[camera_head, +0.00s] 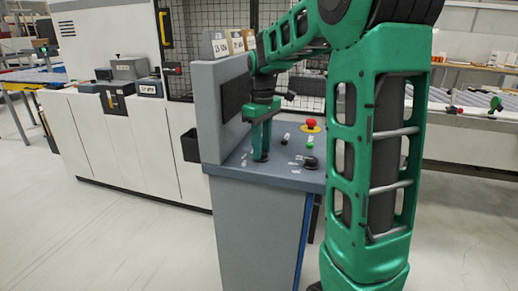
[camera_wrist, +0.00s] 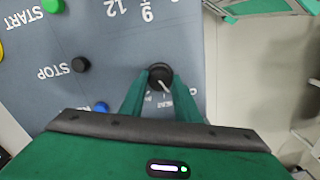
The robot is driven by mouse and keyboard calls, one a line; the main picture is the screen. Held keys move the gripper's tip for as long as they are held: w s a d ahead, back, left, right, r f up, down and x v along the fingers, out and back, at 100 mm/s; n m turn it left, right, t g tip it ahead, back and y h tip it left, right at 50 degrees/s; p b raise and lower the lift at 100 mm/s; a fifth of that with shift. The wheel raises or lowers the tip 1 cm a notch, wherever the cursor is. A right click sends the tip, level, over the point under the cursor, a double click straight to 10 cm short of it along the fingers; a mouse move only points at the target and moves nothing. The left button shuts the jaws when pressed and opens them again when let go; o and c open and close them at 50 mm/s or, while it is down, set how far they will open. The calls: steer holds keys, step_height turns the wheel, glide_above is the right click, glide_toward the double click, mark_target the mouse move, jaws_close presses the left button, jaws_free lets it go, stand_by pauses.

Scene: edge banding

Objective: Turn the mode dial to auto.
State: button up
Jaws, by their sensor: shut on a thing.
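The dial between my fingers, which I take to be the mode dial, is a round black knob with a white pointer line. It shows in the wrist view (camera_wrist: 159,71), on the grey control panel (camera_head: 232,170). My gripper (camera_head: 262,156) points down at the left part of the panel. Its two green fingers (camera_wrist: 160,80) close on the dial from both sides. The pointer slants toward the lower right in the wrist view. White lettering near the dial is partly hidden by the fingers and cannot be read, so the dial's setting is unclear.
A second black knob (camera_head: 311,162) and a red emergency button (camera_head: 312,125) stand to the right. The wrist view shows a green START button (camera_wrist: 53,6), a black STOP button (camera_wrist: 81,64) and a blue button (camera_wrist: 101,107). An upright screen housing (camera_head: 211,110) borders the panel's left.

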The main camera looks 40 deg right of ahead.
steer(key=m, duration=1.4)
steer(key=shift+w, duration=0.1)
stand_by(0.3)
steer(key=o, duration=1)
steer(key=shift+a, duration=0.1)
steer(key=shift+o, duration=0.2)
steer(key=shift+r, duration=0.1)
